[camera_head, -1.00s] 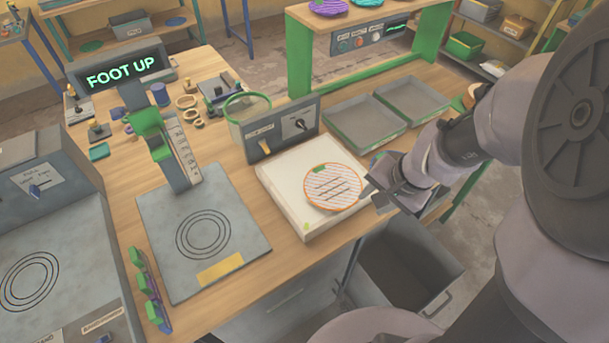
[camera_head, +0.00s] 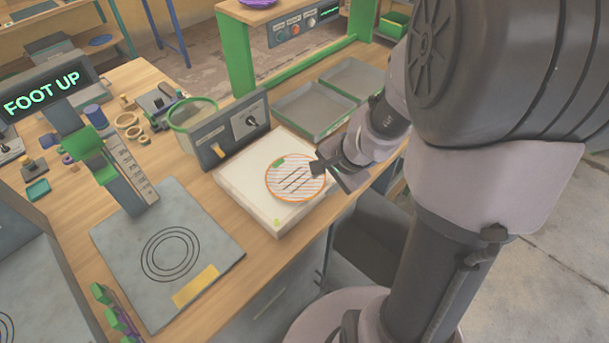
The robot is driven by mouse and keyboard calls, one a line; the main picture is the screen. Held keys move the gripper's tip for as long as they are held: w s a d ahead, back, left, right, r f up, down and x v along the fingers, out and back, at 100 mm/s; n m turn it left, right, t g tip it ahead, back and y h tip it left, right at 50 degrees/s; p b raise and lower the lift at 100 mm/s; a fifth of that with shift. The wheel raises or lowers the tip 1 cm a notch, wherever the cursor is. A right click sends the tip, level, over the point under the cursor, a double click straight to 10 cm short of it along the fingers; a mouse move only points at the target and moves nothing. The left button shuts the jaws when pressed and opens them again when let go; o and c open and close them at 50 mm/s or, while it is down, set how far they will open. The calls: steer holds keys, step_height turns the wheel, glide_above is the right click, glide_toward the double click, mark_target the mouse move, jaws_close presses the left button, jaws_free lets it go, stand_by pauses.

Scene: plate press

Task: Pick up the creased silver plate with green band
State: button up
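A round pale plate (camera_head: 292,184) with orange stripes, an orange rim and dark slanted lines like creases lies on a white slab (camera_head: 247,190). A small green patch (camera_head: 278,162) shows at its upper left edge; I cannot make out a full green band. My gripper (camera_head: 319,168) is at the plate's right edge and overlaps the rim in the picture. Whether its fingers touch or enclose the rim is too small to tell, and their opening is not clear.
A panel with a dial (camera_head: 231,137) stands behind the slab. Grey trays (camera_head: 313,112) lie at the back right. A grey plate with printed rings (camera_head: 150,255) and a gauge post (camera_head: 126,178) stand left. An open dark bin (camera_head: 365,240) sits below the bench edge.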

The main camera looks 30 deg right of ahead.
mark_target(311, 193)
steer(key=b+x, duration=0.4)
steer(key=x, duration=0.5)
steer(key=shift+f, duration=0.15)
jaws_close()
